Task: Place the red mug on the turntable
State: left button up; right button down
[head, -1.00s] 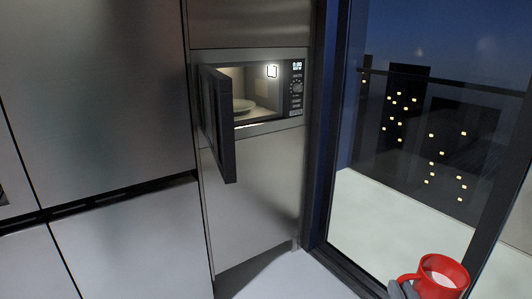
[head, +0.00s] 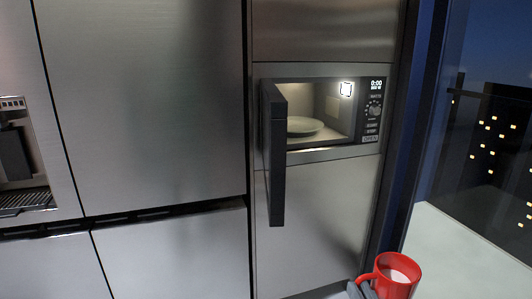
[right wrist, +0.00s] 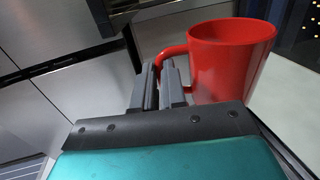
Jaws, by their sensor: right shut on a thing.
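The red mug (head: 392,277) is at the lower right of the head view, upright, with a pale content inside. My right gripper (head: 362,287) is shut on its handle, at the mug's left side. In the right wrist view the mug (right wrist: 228,62) stands beside the fingers (right wrist: 167,84), which close on the handle. The turntable (head: 303,125) is a pale round plate inside the lit microwave (head: 369,112), ahead and above the mug in the picture. The microwave door (head: 276,155) stands open toward me on the left. My left gripper is not in view.
Steel cabinet fronts (head: 150,100) fill the left, with a dispenser niche (head: 18,160) at the far left. A dark window frame (head: 411,130) and glass stand at the right. The open door's edge juts out left of the microwave opening.

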aim_at(295, 125)
jog(key=i+l+u, duration=0.25)
jog(key=l+u, duration=0.3)
jog(key=i+l+u, duration=0.25)
jog(key=l, duration=0.15)
jog(key=l+u, duration=0.55)
jog(key=l, duration=0.5)
